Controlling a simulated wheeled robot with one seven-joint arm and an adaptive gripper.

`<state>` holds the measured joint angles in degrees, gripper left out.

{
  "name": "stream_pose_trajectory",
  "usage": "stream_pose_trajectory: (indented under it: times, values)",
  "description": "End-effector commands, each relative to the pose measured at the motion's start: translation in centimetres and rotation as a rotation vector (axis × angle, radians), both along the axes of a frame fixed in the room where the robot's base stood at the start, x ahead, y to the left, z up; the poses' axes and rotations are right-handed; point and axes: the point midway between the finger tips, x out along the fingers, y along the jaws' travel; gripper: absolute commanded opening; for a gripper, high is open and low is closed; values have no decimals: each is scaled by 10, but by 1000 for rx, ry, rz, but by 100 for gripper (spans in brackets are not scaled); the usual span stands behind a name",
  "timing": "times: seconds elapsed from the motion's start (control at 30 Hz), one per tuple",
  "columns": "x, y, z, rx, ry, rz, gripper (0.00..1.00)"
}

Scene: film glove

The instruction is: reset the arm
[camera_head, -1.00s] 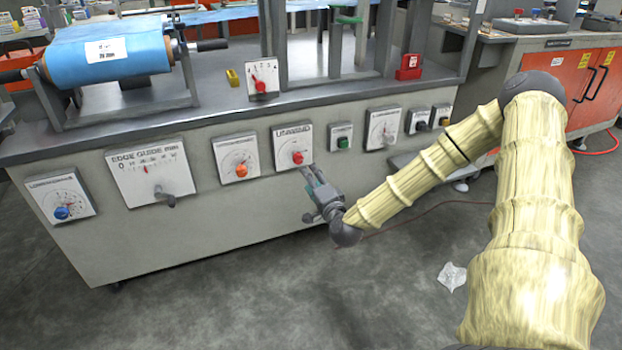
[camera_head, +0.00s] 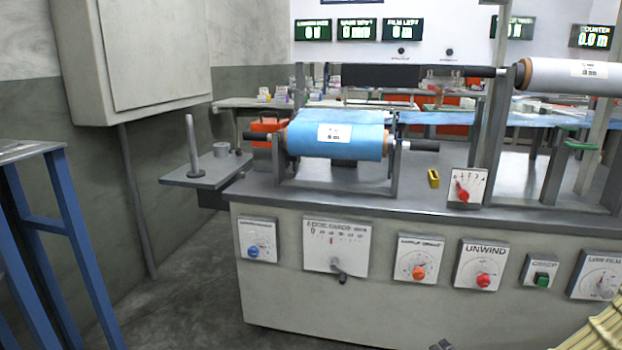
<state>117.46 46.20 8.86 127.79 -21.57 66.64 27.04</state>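My arm (camera_head: 595,332), in a pale yellow ribbed cover, shows only as a piece in the bottom right corner. A small dark piece at the bottom edge, below the UNWIND panel, looks like part of my gripper (camera_head: 441,345). Its fingers are cut off by the frame, so I cannot tell whether they are open or shut or hold anything. The UNWIND panel (camera_head: 481,264) with its red knob is on the machine's front face, above and to the right of that dark piece.
The machine (camera_head: 300,298) carries a blue film roll (camera_head: 336,137) and several knob panels. A green button panel (camera_head: 541,271) is right of UNWIND. A blue-legged stand (camera_head: 65,225) and a grey wall cabinet (camera_head: 150,55) are at the left. Bare floor (camera_head: 190,300) lies between stand and machine.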

Motion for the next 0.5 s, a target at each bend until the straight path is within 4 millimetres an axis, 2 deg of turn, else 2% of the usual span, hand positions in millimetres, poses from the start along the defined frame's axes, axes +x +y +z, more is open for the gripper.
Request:
stream_pose_trajectory:
  times: [0.03,0.2,0.37,0.5]
  values:
    - [-9,14,-13,-27,47,39,54]
    - [-47,51,-56,-116,204,160,54]
    - [-90,79,-92,-199,348,277,54]
    - [-132,100,-119,-270,470,381,54]
